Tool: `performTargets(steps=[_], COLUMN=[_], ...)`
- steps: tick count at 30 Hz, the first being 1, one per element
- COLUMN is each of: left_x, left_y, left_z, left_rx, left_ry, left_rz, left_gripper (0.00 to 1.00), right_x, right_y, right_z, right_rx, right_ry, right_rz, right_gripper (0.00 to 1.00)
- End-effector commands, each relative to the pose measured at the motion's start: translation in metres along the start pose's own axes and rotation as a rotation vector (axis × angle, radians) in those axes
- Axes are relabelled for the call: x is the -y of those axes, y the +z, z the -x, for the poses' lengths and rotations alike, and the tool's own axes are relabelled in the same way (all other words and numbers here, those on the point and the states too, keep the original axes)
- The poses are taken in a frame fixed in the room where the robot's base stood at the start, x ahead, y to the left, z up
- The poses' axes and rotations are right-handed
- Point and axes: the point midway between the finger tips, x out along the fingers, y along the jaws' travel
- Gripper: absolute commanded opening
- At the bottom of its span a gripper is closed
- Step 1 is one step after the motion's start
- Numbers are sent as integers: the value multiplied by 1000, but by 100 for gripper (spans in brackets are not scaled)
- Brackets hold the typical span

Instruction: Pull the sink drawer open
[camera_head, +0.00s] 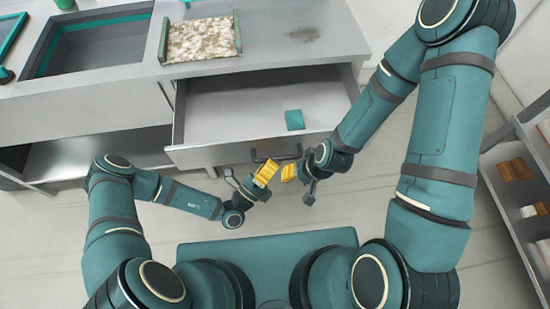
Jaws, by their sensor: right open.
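The sink drawer (225,127) is a light grey drawer under the counter, and it stands pulled out with its inside showing. Its dark bar handle (276,158) is on the front face. My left gripper (249,181) is just below and left of the handle in the picture, its fingers apart and empty. My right gripper (300,183) is just below and right of the handle, open and empty. I cannot tell whether either gripper touches the handle. A small teal piece (294,119) lies inside the drawer near its front right.
The counter (285,50) holds a sink basin (95,48) at the left and a speckled tray (201,40) with green side rails. An open lower shelf (100,152) is left of the drawer. A shelf rack (510,210) stands at the right. Floor shows between.

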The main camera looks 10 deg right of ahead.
Motion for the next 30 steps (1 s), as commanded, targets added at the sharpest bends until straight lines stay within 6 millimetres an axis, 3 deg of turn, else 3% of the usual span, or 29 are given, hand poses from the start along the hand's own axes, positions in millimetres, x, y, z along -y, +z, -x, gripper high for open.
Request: performTargets(steps=[9,15,21,30], left_x=[0,0,1,1], left_y=[0,0,-1,-1], left_z=[64,93,104,104], left_rx=[1,-1,-1,-1], left_ry=[2,-1,-2,-3], left_rz=[0,1,2,2], left_gripper=[29,29,29,29], right_x=[0,0,0,0], right_y=[0,0,0,0], right_z=[0,0,0,0], right_rx=[0,0,0,0], right_ry=[0,0,0,0], right_rz=[0,0,0,0], right_gripper=[47,47,47,47])
